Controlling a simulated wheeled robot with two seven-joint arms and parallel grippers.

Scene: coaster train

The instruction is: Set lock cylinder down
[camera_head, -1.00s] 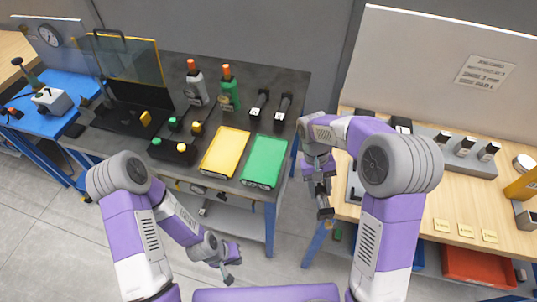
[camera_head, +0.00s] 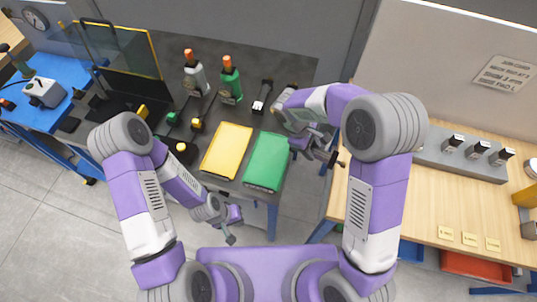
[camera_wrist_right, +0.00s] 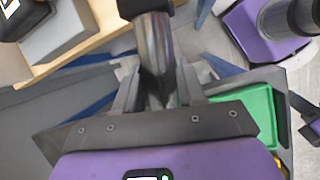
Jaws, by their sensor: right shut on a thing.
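My right gripper (camera_wrist_right: 160,95) is shut on the lock cylinder (camera_wrist_right: 155,45), a shiny metal cylinder with a dark end in the right wrist view. In the head view the right gripper (camera_head: 326,152) is right of the green tray (camera_head: 264,172), near the right edge of the dark table; the cylinder is hard to make out there. The green tray also shows in the right wrist view (camera_wrist_right: 262,117), to the right of the gripper. A yellow tray (camera_head: 227,150) lies left of the green one. My left gripper (camera_head: 230,236) hangs in front of the dark table; its jaws are too small to judge.
The wooden bench (camera_head: 435,205) at right carries a grey block (camera_head: 432,152) with several metal parts.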

